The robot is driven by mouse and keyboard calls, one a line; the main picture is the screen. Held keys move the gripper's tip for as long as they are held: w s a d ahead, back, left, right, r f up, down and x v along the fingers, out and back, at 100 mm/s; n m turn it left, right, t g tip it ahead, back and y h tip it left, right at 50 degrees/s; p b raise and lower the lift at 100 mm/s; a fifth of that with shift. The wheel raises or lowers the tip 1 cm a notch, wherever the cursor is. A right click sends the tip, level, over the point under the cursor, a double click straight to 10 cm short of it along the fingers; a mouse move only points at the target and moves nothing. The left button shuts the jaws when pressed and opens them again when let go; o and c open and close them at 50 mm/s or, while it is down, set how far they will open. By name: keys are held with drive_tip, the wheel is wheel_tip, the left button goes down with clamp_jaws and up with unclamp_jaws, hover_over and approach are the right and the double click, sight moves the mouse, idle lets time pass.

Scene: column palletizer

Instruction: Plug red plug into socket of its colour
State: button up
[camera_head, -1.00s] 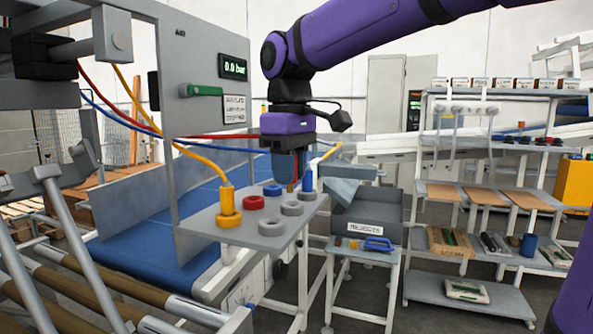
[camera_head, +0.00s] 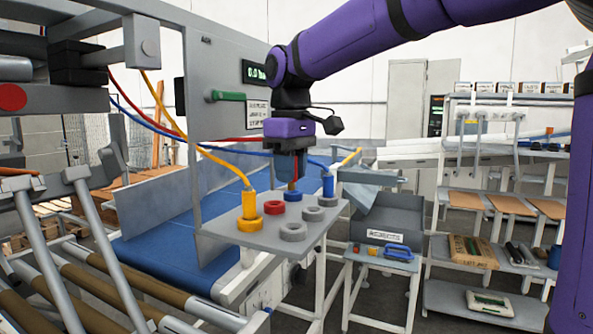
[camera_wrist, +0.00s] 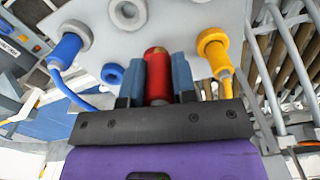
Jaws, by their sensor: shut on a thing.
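The red plug (camera_wrist: 158,78) is held between the two blue-grey fingers of my gripper (camera_wrist: 157,84) in the wrist view. In the head view my gripper (camera_head: 291,178) hangs over the grey socket plate (camera_head: 262,238), pointing down, in line with the blue ring socket (camera_head: 293,196). The red ring socket (camera_head: 273,208) is empty, left of the gripper and beside the yellow socket. The red socket does not show in the wrist view. Whether the plug's lower end touches anything is hidden.
A yellow plug (camera_head: 248,206) stands in the yellow socket at the left. A blue plug (camera_head: 328,186) stands in a grey ring at the right. Grey rings (camera_head: 293,231) near the front are empty. Coloured hoses hang behind the plate. A rejects bin (camera_head: 385,236) stands to the right.

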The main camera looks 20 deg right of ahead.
drive_tip(key=shift+w+a, duration=0.3)
drive_tip(key=shift+w, duration=0.65)
drive_tip(key=shift+w+a, duration=0.3)
drive_tip(key=shift+w, duration=0.6)
drive_tip(key=shift+w+a, duration=0.3)
drive_tip(key=shift+w, duration=0.65)
drive_tip(key=shift+f, duration=2.85)
idle(1.6)
drive_tip(key=o, duration=0.9)
drive_tip(key=shift+o, duration=0.2)
drive_tip(key=shift+r, duration=0.1)
